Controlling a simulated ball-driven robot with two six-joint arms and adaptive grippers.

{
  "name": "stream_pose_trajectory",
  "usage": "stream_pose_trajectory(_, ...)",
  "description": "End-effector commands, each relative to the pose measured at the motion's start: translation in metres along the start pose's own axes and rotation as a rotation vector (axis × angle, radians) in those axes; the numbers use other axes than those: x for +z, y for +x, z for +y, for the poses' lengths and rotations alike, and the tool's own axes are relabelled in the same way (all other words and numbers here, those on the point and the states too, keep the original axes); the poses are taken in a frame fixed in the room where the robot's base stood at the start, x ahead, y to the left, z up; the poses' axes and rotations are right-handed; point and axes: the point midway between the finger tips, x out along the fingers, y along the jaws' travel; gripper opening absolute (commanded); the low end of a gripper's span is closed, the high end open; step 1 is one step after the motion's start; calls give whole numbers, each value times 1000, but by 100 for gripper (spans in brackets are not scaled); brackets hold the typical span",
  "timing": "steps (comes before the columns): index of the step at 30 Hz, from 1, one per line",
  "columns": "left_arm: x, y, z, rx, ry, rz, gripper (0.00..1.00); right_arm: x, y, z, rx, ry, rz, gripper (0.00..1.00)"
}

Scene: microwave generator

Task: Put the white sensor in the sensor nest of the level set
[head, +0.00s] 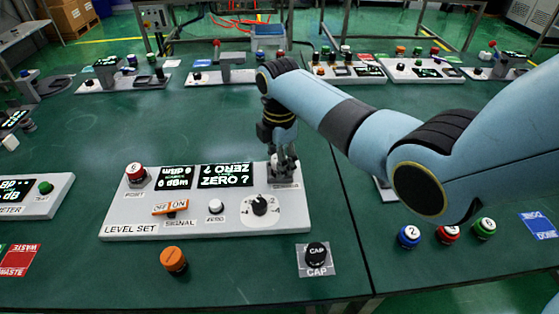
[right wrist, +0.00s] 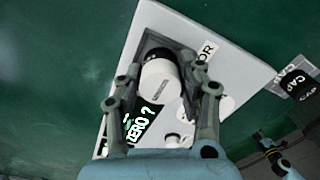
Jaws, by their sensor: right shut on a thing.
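The level set (head: 215,223) is a white panel on the green table. Its sensor nest (head: 285,179) is at its back right corner. My right gripper (head: 283,162) points down right over the nest. In the right wrist view, the gripper (right wrist: 160,78) is shut on the white sensor (right wrist: 161,84), a white cylinder with a black end. The black end is at the dark square nest (right wrist: 148,43); I cannot tell how deep it sits. In the head view the gripper mostly hides the sensor. My left gripper is not in view.
On the level set are a red button (head: 136,173), displays, an orange switch (head: 170,208) and a dial (head: 260,205). In front lie an orange knob (head: 173,260) and a black cap (head: 316,255). Blue, red and green buttons (head: 447,233) stand right. Other panels line the back.

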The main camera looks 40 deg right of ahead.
Motion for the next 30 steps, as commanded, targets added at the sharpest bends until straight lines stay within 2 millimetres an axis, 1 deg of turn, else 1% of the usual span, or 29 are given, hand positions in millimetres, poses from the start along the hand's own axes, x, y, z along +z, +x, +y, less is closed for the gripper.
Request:
stream_pose_trajectory(4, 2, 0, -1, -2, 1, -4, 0, 0, 1, 0, 0, 0, 0, 2)
stream_pose_trajectory(11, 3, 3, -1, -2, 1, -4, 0, 0, 9, 0, 1, 1, 0, 2)
stream_pose_trajectory(12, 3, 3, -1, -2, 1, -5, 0, 0, 8, 0, 0, 0, 0, 42)
stream_pose_trajectory(16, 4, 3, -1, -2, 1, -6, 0, 0, 9, -2, -3, 1, 1, 59)
stream_pose_trajectory(17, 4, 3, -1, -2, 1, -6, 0, 0, 10, -2, -3, 1, 1, 60)
stream_pose_trajectory(30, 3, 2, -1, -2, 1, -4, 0, 0, 8, -2, -5, 1, 1, 60)
